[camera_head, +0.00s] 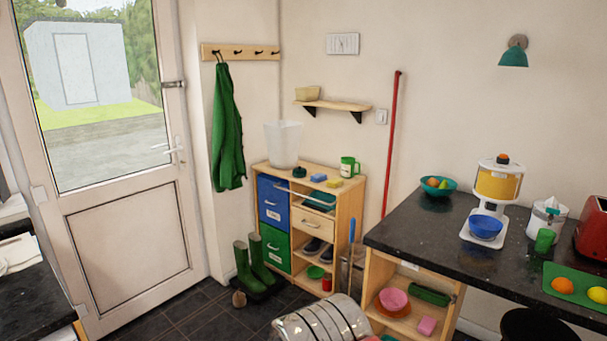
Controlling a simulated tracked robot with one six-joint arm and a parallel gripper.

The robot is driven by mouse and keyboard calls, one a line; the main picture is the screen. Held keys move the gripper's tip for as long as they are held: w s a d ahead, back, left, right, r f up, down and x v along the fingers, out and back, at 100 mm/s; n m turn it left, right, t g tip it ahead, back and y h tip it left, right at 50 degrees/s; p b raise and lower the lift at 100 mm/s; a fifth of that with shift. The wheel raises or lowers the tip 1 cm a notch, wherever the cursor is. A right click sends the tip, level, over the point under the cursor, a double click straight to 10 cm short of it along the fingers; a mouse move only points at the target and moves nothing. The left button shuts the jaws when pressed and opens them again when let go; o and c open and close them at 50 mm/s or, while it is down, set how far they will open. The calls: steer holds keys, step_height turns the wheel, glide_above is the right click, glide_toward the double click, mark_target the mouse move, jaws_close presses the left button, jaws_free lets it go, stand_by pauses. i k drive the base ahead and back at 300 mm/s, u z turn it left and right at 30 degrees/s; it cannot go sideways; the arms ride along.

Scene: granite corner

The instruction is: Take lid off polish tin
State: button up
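A small dark green round object (299,171) sits on top of the wooden shelf unit (262,168). It may be the polish tin, but it is too small to tell, and I cannot make out a separate lid. A blue block-like item (318,177) and a yellow one (334,183) lie to its right. A small red container (327,282) stands low in the same unit. My gripper is not in view.
A dark counter (410,235) is at right. A silver ribbed object (322,320) fills the bottom middle. Dark floor tiles are partly clear.

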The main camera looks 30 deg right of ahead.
mark_target(298, 169)
steer(key=z, duration=0.2)
steer(key=i, duration=0.8)
steer(key=z, duration=0.3)
steer(key=i, duration=3)
steer(key=u, duration=0.3)
